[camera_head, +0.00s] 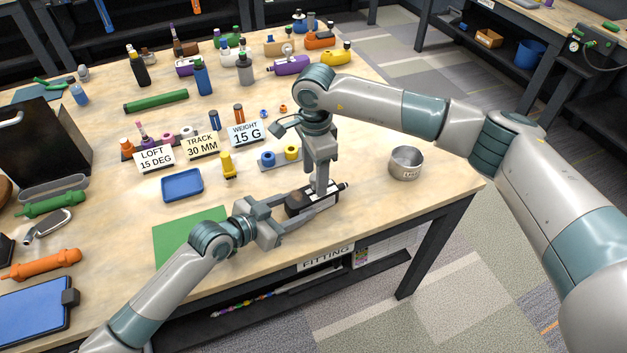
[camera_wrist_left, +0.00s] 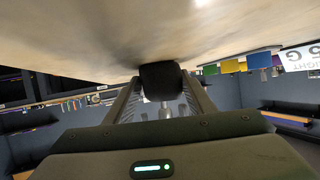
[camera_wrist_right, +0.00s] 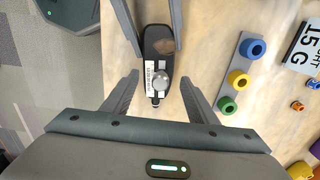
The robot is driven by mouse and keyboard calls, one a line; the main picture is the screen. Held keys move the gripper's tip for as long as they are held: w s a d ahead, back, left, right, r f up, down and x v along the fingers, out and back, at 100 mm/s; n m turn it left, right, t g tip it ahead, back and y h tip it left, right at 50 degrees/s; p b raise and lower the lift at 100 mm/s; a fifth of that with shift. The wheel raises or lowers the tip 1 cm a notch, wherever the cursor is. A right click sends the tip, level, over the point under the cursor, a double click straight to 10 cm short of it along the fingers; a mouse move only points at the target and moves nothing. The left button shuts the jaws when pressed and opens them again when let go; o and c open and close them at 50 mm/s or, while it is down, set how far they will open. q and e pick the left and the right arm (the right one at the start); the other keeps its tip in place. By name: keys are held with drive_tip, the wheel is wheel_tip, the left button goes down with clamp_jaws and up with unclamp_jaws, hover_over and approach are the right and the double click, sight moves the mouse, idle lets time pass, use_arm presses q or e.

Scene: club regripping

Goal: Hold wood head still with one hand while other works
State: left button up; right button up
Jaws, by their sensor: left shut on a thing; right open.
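The wood head (camera_head: 298,203) is a dark club head near the table's front edge. In the right wrist view the wood head (camera_wrist_right: 155,38) shows a brown patch, a pale label strip and a silver round piece at its lower end. My left gripper (camera_head: 302,207) is shut on the wood head from the left; its fingers lie along both sides. In the left wrist view the dark head (camera_wrist_left: 160,76) fills the gap between the fingers. My right gripper (camera_head: 321,189) points down above the silver end. It is open, with its fingers apart on both sides of that end and nothing between their tips.
A grey strip (camera_wrist_right: 241,64) with blue, yellow and green round pieces lies close by. A metal cup (camera_head: 406,163) stands to the right. A blue tray (camera_head: 182,184), a yellow bottle (camera_head: 227,166) and signs, including a weight sign (camera_head: 245,133), stand behind. A green mat (camera_head: 180,235) lies left.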

drive_tip(key=shift+f, duration=0.95)
drive_tip(key=c, duration=1.2)
